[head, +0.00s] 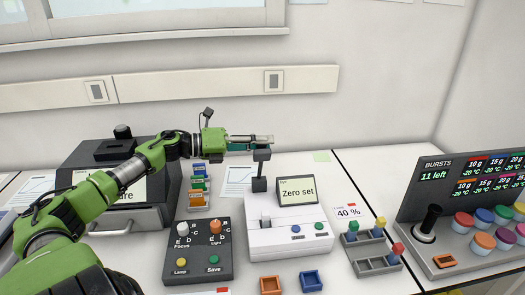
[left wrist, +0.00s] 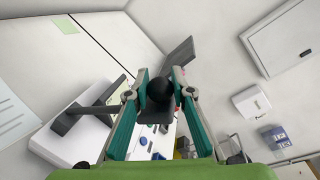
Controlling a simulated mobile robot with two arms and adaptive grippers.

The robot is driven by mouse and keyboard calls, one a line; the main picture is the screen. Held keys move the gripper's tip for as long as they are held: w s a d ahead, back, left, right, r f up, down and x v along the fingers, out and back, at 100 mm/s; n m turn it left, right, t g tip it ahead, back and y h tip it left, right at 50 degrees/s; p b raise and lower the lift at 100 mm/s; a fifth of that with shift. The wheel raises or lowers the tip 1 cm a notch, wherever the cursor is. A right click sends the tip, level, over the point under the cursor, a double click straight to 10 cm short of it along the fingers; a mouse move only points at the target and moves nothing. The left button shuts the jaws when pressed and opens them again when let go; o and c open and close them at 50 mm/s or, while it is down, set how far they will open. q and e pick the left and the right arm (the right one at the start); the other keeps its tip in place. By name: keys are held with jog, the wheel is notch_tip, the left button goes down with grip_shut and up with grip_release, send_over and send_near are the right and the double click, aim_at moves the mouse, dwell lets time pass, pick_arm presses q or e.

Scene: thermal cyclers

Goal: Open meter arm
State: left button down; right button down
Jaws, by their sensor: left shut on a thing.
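The meter (head: 288,238) is a white box with a tilted screen reading "Zero set". Its dark meter arm (head: 261,172) stands raised at the back, with a block at its top. My left gripper (head: 262,140) reaches in from the left and is at this top end. In the left wrist view, the teal fingers of my left gripper (left wrist: 160,100) are on both sides of a black rounded end (left wrist: 160,90) of the arm and are shut on it. The white meter body also shows there (left wrist: 68,140). My right gripper is not in view.
A dark control box (head: 198,252) with knobs stands left of the meter. A vial rack (head: 378,265) and the "BURSTS" console (head: 440,235) are to the right. Orange and blue small blocks (head: 311,281) lie in front. A larger dark device (head: 85,155) stands at the left, under my arm.

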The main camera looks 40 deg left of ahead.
pick_arm(q)
jog(key=shift+w+a, duration=0.2)
jog(key=shift+a, duration=0.15)
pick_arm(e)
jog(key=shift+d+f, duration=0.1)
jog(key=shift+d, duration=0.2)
pick_arm(q)
jog(key=c, duration=2.2)
grip_release()
jog(key=shift+o, duration=0.9)
jog(key=shift+a, duration=0.1)
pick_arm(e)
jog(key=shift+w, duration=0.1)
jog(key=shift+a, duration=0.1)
pick_arm(q)
jog(key=shift+s+a, duration=0.15)
jog(key=shift+s, duration=0.3)
jog(key=v, duration=1.1)
